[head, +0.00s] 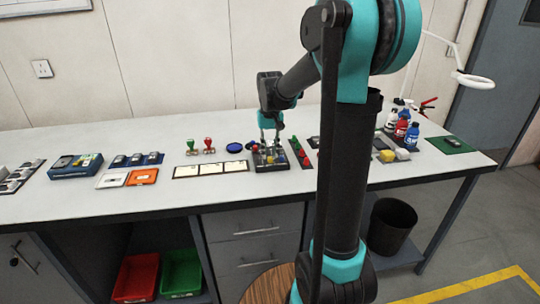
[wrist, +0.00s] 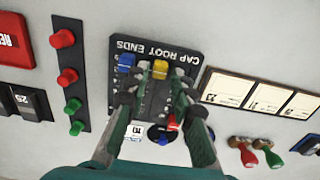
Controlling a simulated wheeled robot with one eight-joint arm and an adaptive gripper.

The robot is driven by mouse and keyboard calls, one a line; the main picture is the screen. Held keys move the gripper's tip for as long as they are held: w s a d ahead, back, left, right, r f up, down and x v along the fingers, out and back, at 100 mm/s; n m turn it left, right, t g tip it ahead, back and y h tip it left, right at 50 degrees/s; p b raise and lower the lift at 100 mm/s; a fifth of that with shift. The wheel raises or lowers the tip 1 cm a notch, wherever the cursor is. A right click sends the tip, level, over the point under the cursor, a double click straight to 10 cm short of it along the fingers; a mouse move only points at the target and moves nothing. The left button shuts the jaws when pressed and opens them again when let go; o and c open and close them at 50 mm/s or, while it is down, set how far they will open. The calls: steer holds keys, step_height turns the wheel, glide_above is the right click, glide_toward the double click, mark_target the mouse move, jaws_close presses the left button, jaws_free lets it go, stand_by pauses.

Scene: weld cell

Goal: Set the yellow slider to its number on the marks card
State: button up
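The yellow cap lies just beyond the fingertips in the picture; contact cannot be told. In the head view my gripper (head: 270,128) points down above the panel (head: 281,164). I cannot tell which card is the marks card.
Three pale cards in a dark frame (wrist: 263,97) lie right of the panel, with red and green stamps (wrist: 265,150) below them. A strip of red and green buttons (wrist: 70,98) stands left. In the head view, bottles (head: 401,128) stand at the right.

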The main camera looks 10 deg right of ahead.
steer(key=shift+f, duration=0.85)
jaws_close()
